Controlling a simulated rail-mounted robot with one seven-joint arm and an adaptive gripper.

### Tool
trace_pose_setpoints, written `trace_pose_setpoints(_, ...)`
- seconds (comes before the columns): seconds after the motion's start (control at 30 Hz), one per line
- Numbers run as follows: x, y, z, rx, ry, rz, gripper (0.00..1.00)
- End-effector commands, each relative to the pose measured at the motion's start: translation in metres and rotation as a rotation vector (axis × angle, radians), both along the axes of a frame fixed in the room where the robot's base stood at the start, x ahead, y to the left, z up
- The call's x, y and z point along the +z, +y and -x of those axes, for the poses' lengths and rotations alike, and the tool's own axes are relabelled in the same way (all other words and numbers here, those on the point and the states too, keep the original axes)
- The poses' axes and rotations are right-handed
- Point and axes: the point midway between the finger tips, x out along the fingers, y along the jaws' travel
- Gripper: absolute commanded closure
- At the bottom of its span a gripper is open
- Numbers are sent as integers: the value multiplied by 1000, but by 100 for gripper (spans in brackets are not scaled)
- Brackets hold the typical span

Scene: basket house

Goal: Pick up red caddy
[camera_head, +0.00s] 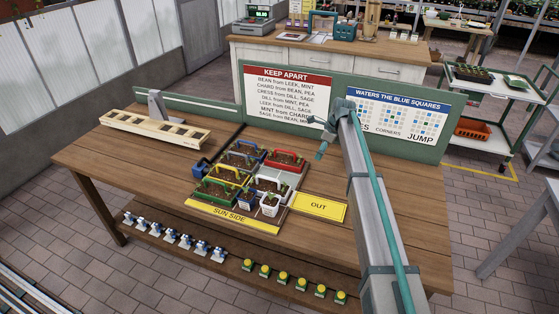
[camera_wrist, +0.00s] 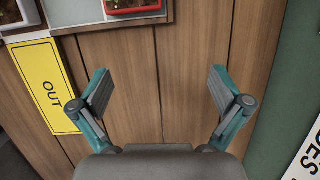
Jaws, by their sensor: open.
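The red caddy (camera_head: 286,167) holds dark soil with small plants. It stands at the right back of the caddy group on the grey tray (camera_head: 284,183). In the wrist view, part of the red caddy (camera_wrist: 133,11) shows at the top edge, and the rest is cut off. My gripper (camera_head: 320,152) is above the table to the right of the red caddy in the head view. In the wrist view my gripper (camera_wrist: 160,84) has its two fingers wide apart, with only bare wood between them. It is apart from the caddy.
Blue, yellow, green and white caddies stand close around the red one. A yellow OUT plate (camera_head: 319,206) lies right of the tray. A cream planter strip (camera_head: 155,127) is at the left. A green-framed sign board (camera_head: 345,108) stands behind. The table's right part is clear.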

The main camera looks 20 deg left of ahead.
Motion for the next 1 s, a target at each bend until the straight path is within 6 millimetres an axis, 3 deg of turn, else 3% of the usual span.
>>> trace_pose_setpoints(0.03, 9, 30, 4, 17, 14, -29, 0)
trace_pose_setpoints(0.1, 17, 58, 12, 30, 32, -62, 0)
trace_pose_setpoints(0.23, 24, 87, 22, 45, 51, -97, 0)
trace_pose_setpoints(0.37, 18, 95, 25, 47, 57, -105, 0)
trace_pose_setpoints(0.7, -22, 111, 26, 46, 56, -103, 0)
trace_pose_setpoints(1.0, -40, 119, 26, 46, 56, -102, 0)
